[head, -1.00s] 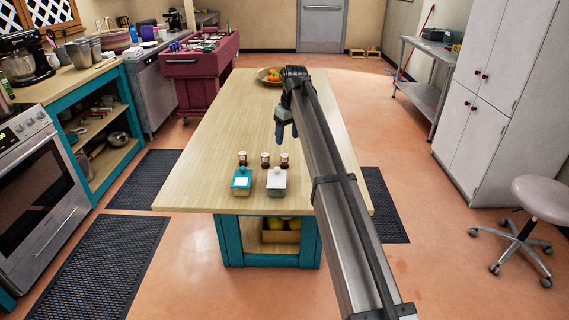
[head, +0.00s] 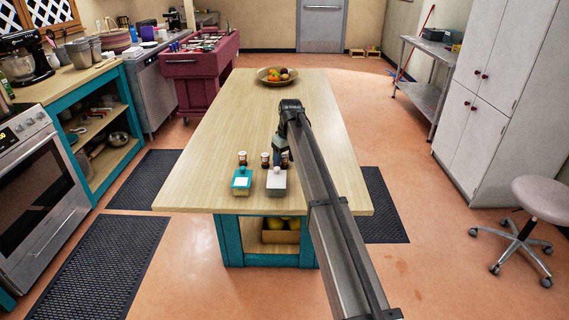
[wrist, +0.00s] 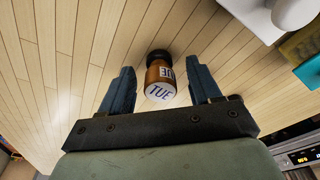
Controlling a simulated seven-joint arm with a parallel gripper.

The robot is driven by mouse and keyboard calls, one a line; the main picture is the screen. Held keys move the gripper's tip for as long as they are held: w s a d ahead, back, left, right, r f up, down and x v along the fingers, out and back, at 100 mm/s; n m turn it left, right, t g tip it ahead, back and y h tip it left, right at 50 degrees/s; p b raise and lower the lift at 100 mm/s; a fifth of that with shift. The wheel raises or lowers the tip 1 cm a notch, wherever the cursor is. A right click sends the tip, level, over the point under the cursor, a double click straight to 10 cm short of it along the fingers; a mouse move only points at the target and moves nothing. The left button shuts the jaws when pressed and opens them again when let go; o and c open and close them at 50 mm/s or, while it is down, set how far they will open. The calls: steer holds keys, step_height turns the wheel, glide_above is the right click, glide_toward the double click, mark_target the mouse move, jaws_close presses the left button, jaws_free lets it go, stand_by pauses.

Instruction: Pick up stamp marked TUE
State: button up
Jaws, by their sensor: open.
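The stamp marked TUE (wrist: 159,80) shows in the wrist view, a brown cylinder with a black end and a white face reading TUE toward the camera. My gripper (wrist: 161,82) is open, with one blue finger on each side of the stamp and gaps between. In the head view my gripper (head: 281,146) is low over the near part of the table, by the rightmost of three small brown stamps (head: 285,160), which it partly hides. The other stamps (head: 243,158) (head: 265,159) stand to its left. Labels are unreadable in the head view.
A teal box (head: 241,182) and a white box (head: 277,182), each with a knob, stand in front of the stamps near the table's edge. A fruit bowl (head: 277,76) is at the far end. The wooden tabletop (head: 215,135) is otherwise clear.

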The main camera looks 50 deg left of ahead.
steer(key=shift+f, duration=0.1)
steer(key=shift+c, duration=0.2)
steer(key=c, duration=1.1)
